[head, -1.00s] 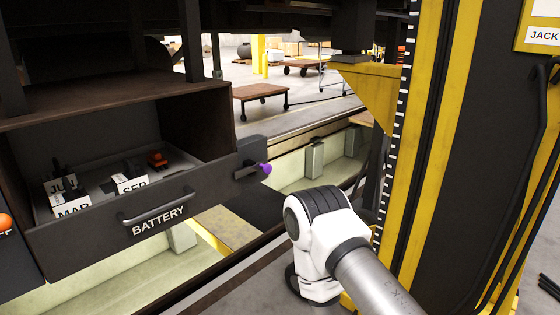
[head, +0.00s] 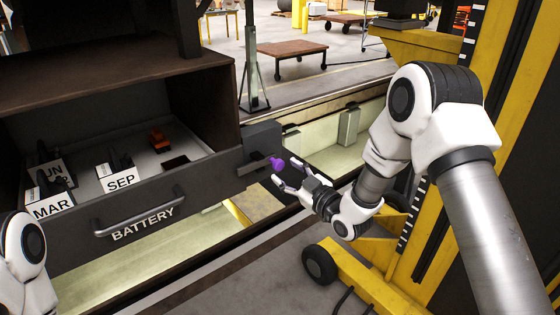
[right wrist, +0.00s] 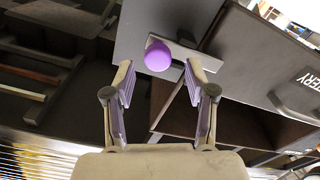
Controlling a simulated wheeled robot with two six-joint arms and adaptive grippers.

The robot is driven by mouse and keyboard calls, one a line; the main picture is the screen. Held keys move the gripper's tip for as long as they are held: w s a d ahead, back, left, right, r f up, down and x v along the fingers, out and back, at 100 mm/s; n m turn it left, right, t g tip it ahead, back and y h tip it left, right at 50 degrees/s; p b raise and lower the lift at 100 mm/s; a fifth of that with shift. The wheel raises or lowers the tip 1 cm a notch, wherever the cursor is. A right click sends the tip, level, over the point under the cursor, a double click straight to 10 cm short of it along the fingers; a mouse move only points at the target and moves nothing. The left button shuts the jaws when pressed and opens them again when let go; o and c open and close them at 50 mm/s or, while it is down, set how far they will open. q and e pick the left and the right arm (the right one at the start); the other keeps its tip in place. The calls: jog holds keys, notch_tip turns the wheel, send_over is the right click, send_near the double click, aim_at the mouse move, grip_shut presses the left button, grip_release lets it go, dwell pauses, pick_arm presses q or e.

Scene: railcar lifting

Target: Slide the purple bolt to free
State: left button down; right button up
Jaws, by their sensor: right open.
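The purple bolt knob (head: 277,163) sticks out at the right end of the dark drawer front labelled BATTERY (head: 150,215). In the right wrist view the round purple knob (right wrist: 158,56) sits just beyond the fingertips, roughly midway between them. My right gripper (head: 285,176) is open and empty close to the knob, its fingers pointing at it; it also shows in the right wrist view (right wrist: 160,75). I cannot tell whether a finger touches the knob. Part of my left arm shows at the lower left of the head view, but its gripper is out of view.
A yellow jack (head: 390,255) stands at the right, behind my right arm.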

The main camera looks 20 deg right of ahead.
aim_at(281, 168)
jog(key=x, duration=0.3)
jog(key=p+x, duration=0.1)
jog(key=shift+w+d+f, duration=0.25)
jog(key=shift+w+f, duration=0.05)
jog(key=shift+w, duration=0.1)
jog(key=shift+s+a+r, duration=0.15)
jog(key=shift+s+a, duration=0.05)
jog(key=shift+w+d, duration=0.1)
grip_shut()
jog(key=shift+w+d, duration=0.15)
jog(key=shift+d, duration=0.2)
jog(key=d, duration=0.1)
jog(key=w+d+b, duration=0.1)
jog(key=d, duration=0.1)
jog(key=shift+w+d, duration=0.15)
jog(key=shift+d, duration=0.15)
jog(key=shift+c, duration=1.2)
grip_release()
jog(key=shift+o, duration=1.2)
jog(key=shift+d, duration=0.15)
pick_arm(q)
jog(key=shift+w+d+r, duration=0.1)
jog(key=shift+w+d, duration=0.1)
jog(key=shift+w, duration=0.05)
pick_arm(e)
jog(key=shift+d, duration=0.1)
